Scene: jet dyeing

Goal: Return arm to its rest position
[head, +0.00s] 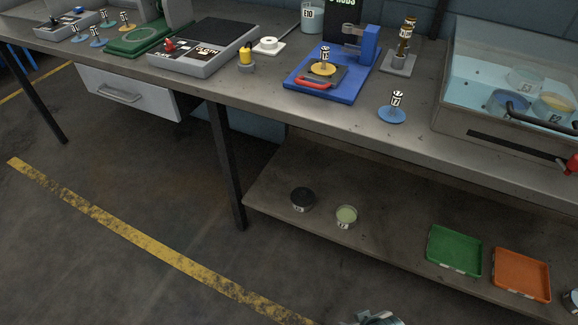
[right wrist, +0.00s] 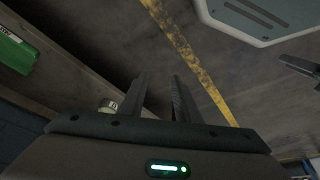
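My right gripper (right wrist: 158,82) shows in the right wrist view with its two dark fingers apart and nothing between them. It hangs over the floor beside the bench, clear of any object. A dark prong at the right edge of that view looks like part of my left gripper (right wrist: 300,66), mostly cut off, so its opening cannot be told. In the head view, only a small grey-teal piece of my own body shows at the bottom edge. Neither gripper is clearly seen there.
The grey workbench (head: 290,108) carries a blue press stand (head: 345,90), a blue-based weight (head: 392,112) and a glass-walled bath (head: 480,110). The lower shelf (head: 385,225) holds two small cups, a green tray (head: 454,250) and an orange tray (head: 521,274). The floor in front is clear, with a yellow line (head: 150,243).

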